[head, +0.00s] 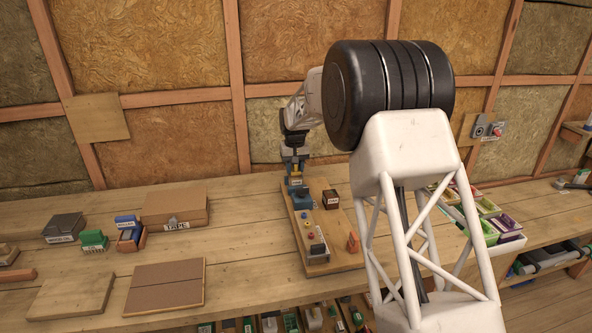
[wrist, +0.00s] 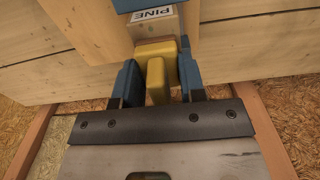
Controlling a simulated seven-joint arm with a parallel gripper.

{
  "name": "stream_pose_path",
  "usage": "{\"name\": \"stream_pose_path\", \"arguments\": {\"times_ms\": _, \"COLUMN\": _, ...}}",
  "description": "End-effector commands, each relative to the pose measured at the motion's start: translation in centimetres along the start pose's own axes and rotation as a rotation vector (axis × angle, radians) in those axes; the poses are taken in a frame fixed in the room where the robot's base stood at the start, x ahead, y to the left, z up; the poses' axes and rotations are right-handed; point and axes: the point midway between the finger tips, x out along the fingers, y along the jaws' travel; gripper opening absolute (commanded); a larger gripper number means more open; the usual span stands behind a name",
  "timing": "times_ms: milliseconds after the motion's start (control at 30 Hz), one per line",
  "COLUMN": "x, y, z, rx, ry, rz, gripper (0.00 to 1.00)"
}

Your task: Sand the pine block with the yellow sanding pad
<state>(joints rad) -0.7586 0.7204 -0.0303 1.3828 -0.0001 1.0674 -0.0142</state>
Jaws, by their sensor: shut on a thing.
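The yellow sanding pad (wrist: 157,72) is between the blue fingers of my gripper (wrist: 160,84) in the wrist view. My gripper is shut on its narrow grip. The pad's wider part is right at the near end of the pine block (wrist: 165,27), which has a white PINE label; I cannot tell whether they touch. Blue jaws, seen as a blue part (wrist: 190,12), are beside the block. In the head view my gripper (head: 295,160) is above the blue vise (head: 300,199) at the far end of a wooden board (head: 330,262). The block is hard to make out there.
The board also carries a small box and buttons (head: 308,236). Trays of coloured items (head: 485,215) stand at right. The insulated wall is close behind.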

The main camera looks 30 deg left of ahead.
Motion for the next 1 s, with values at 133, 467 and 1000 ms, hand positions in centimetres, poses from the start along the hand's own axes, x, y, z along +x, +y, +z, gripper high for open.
{"name": "stream_pose_path", "arguments": {"times_ms": 133, "x": -0.1, "y": 0.0, "z": -0.8, "rx": 0.000, "ry": -0.001, "rz": 0.000, "gripper": 0.15}}
{"name": "stream_pose_path", "arguments": {"times_ms": 467, "x": -0.2, "y": 0.0, "z": -0.9, "rx": 0.000, "ry": -0.002, "rz": 0.000, "gripper": 0.15}}
{"name": "stream_pose_path", "arguments": {"times_ms": 1000, "x": 0.0, "y": 0.0, "z": 2.4, "rx": 0.000, "ry": -0.004, "rz": 0.000, "gripper": 0.15}}
